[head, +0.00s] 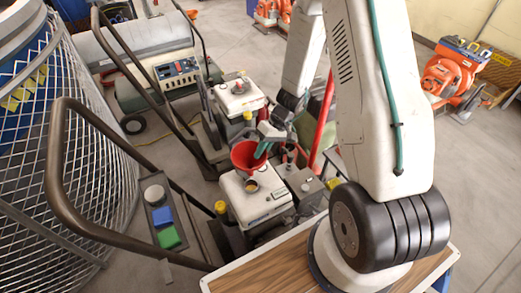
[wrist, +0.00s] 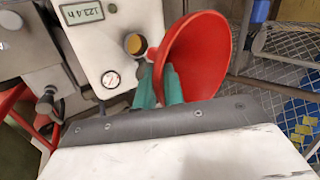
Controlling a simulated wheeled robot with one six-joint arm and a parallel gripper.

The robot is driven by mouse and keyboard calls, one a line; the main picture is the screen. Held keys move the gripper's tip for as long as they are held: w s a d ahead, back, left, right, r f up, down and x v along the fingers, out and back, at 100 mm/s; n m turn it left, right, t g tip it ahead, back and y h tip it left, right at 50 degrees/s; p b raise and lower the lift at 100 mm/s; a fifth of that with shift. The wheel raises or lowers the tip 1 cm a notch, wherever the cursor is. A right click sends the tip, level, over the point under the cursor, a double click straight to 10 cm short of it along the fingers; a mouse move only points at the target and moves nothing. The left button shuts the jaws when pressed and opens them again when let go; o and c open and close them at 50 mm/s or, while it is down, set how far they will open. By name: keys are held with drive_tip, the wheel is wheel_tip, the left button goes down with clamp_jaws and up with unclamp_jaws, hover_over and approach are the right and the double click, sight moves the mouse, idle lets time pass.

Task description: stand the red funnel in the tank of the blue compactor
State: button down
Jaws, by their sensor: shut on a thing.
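The red funnel (head: 247,157) is in my gripper (head: 263,146), above the near machine's white tank (head: 262,205). In the wrist view the funnel (wrist: 197,52) has its wide mouth to the right of the green fingertips (wrist: 160,88), which are shut on it. The tank top carries a gauge (wrist: 111,79) and an hour display (wrist: 82,12). I cannot make out a blue body on this machine.
A second white-tanked machine (head: 240,97) stands behind. A bent handle bar (head: 110,238) and a mesh cage (head: 60,150) are at left. A blue block (head: 163,218) and a green block (head: 168,237) sit by the handle. Orange machines (head: 450,72) stand at right on open floor.

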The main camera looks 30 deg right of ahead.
drive_tip(key=shift+s+f, duration=0.1)
drive_tip(key=shift+f, duration=2.65)
drive_tip(key=shift+s+a, duration=0.1)
drive_tip(key=shift+a, duration=0.05)
drive_tip(key=shift+f, duration=0.1)
drive_tip(key=shift+f, duration=3.25)
drive_tip(key=c, duration=1.4)
unclamp_jaws()
